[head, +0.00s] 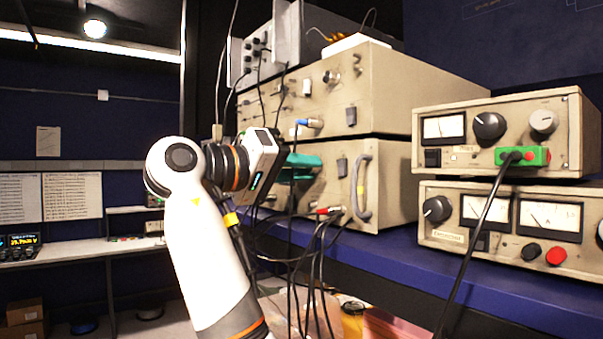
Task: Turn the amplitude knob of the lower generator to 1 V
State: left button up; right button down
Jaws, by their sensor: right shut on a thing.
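The lower generator (391,196) is the bottom beige unit of the middle stack, seen at a steep angle. My right gripper (304,168), with teal fingers, is at the left part of its front panel. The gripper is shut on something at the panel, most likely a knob. The fingers and wrist hide that thing, so its scale and pointer cannot be read. My left gripper is out of view.
A second beige unit (390,90) with a blue plug sits on top. Dark cables hang in front of the panel, close below my right gripper. Two metered units (490,160) stand at right on the blue bench (400,265). A handle (362,187) sticks out.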

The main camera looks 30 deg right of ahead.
jog(key=shift+n, duration=0.4)
jog(key=c, duration=1.3)
grip_release()
jog(key=shift+a, duration=0.1)
jog(key=shift+a+f+b, duration=0.1)
jog(key=shift+a+b, duration=0.3)
jog(key=shift+s+a+b, duration=0.25)
jog(key=shift+a+b, duration=0.3)
jog(key=shift+a, duration=1.3)
jog(key=shift+s+a+b, duration=0.3)
jog(key=shift+a+b, duration=0.2)
jog(key=shift+a, duration=1.35)
jog(key=shift+s+a+b, duration=0.25)
jog(key=shift+a+b, duration=0.3)
jog(key=shift+a, duration=1.3)
